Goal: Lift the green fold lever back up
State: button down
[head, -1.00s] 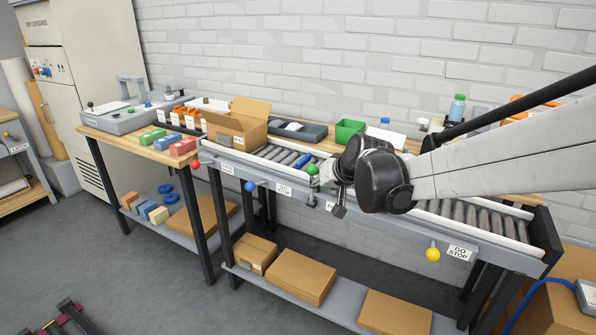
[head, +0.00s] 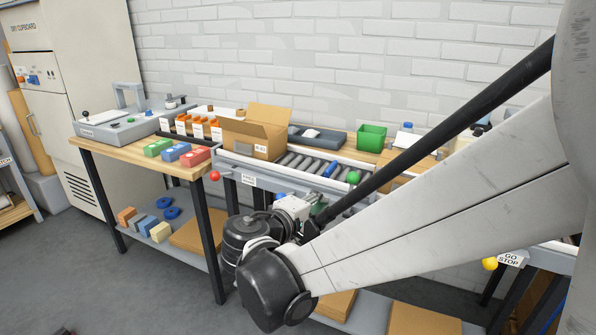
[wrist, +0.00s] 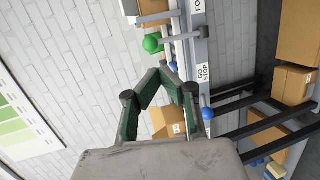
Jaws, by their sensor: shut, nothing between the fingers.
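The green fold lever's round knob (head: 354,177) shows at the front rail of the roller conveyor (head: 300,163) in the head view. In the head view my wrist and arm cover the conveyor's middle front, and the fingers are mostly hidden.
A blue knob (wrist: 207,113) is close to the right finger in the wrist view. A red knob (head: 215,175) and a yellow knob (head: 490,263) also stick out in front. An open carton (head: 250,135) stands on the conveyor's left end. Cartons lie on the shelf below.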

jog(key=r+b+x, duration=0.2)
jog(key=b+x, duration=0.1)
jog(key=x, duration=1)
jog(key=shift+w+t+h, duration=0.3)
jog(key=shift+w+d+r, duration=0.2)
jog(key=shift+w+d, duration=0.35)
jog(key=shift+w, duration=0.3)
jog(key=r+p+v, duration=0.1)
jog(key=p+v, duration=0.2)
jog(key=v, duration=1.1)
jog(key=shift+d, duration=0.2)
